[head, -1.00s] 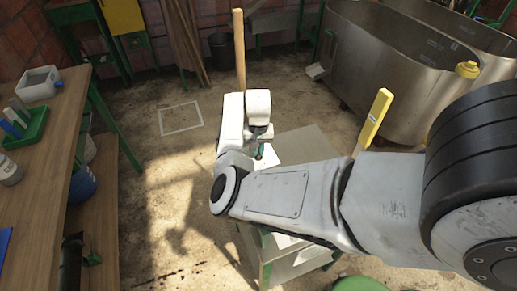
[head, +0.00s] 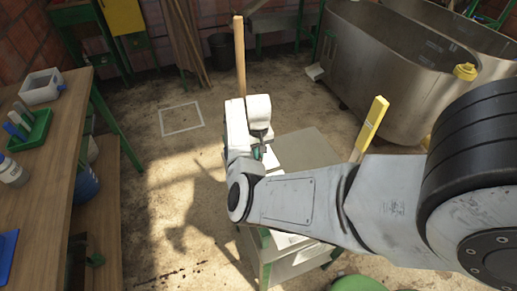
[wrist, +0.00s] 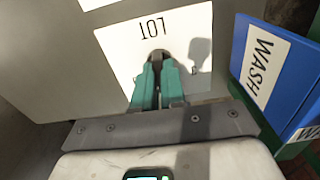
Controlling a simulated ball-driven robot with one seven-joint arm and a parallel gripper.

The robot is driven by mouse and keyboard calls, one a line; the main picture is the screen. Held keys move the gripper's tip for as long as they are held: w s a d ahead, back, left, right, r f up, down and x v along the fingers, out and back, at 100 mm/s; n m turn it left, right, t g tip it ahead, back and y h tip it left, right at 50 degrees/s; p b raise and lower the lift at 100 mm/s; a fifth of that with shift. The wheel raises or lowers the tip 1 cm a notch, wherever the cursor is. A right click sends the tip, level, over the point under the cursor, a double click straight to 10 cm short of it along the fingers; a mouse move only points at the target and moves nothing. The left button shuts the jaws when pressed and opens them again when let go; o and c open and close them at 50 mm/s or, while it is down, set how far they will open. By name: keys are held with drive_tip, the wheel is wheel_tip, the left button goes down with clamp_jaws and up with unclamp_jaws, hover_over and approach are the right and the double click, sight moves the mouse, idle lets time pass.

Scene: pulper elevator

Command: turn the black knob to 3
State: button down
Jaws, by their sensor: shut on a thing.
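My gripper (wrist: 157,68) has two teal fingers, close together on a small dark knob (wrist: 158,53) in the wrist view. The knob sits on a white plate (wrist: 120,60) fixed to a grey panel. The fingers hide most of the knob, so its pointer and setting cannot be read. Dark upside-down characters are printed on the plate above the knob. A knob-shaped shadow lies to the right. In the head view my gripper (head: 258,153) is over the grey cabinet (head: 312,148), and the knob is hidden there.
A yellow-topped post (head: 371,122) and a wooden pole (head: 239,55) rise beside the cabinet. A wooden bench (head: 60,140) is at left, a steel tank (head: 395,80) at back right. Floor lies between bench and cabinet.

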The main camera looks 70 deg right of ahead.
drive_tip(key=n+p, duration=0.2)
drive_tip(key=n, duration=0.4)
drive_tip(key=shift+r+n+p, duration=0.15)
drive_tip(key=shift+n+p, duration=0.15)
drive_tip(key=shift+p, duration=0.1)
drive_tip(key=n+p, duration=0.1)
drive_tip(key=n, duration=0.4)
drive_tip(key=shift+w+n, duration=0.1)
drive_tip(key=shift+n, duration=0.3)
drive_tip(key=c, duration=1.2)
unclamp_jaws()
wheel_tip(320, 180, up, 11)
drive_tip(key=shift+f, duration=0.2)
